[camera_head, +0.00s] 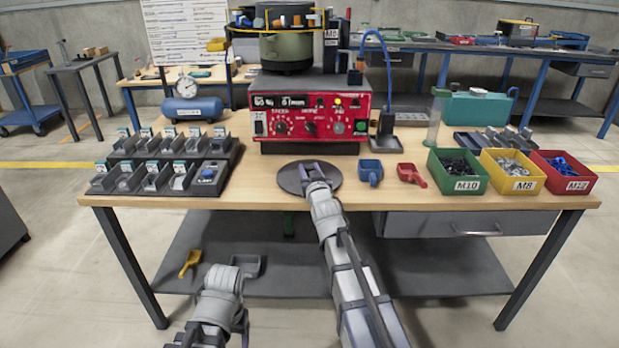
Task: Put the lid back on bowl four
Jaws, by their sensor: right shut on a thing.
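A dark round lid (288,181) is at the front middle of the wooden bench, before the red control box. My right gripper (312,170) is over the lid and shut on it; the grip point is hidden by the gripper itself. I cannot tell whether the lid touches the bench. A green feeder bowl (286,48) stands on the machine behind, with dark and orange parts around its top. I cannot read a number four on it. My left arm (217,305) is low at the bottom, before the bench; its fingers do not show clearly.
The red control box (308,112) stands between lid and bowl. A blue scoop (370,172) and a red scoop (411,174) lie right of the lid. Green (458,171), yellow and red bins stand further right. A dark sorting tray (165,165) is left. Bare bench lies left of the lid.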

